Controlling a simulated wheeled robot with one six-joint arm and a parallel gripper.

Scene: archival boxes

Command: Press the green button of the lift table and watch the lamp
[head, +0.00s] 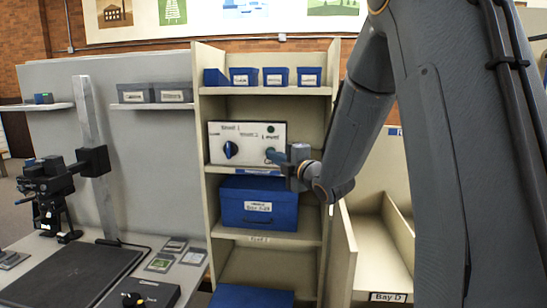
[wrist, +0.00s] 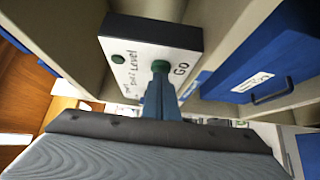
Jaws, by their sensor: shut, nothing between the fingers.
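A white control panel (head: 250,146) stands on a shelf of the tall cabinet. It carries a blue knob (head: 230,149) on its left and a dark green round lamp (head: 270,129) at upper right. The lamp also shows in the wrist view (wrist: 118,59) and does not look brightly lit. In the wrist view the green button (wrist: 160,66) sits beside the word "Go". My gripper (head: 277,156) is shut and empty, its blue fingertips (wrist: 160,78) at the button, partly covering it. I cannot tell whether the button is pushed in.
A blue box (head: 258,203) sits on the shelf below the panel, and several small blue boxes (head: 245,76) above it. The cabinet's side walls flank my gripper. At left, a desk holds a camera stand (head: 92,150) and a dark mat (head: 75,275).

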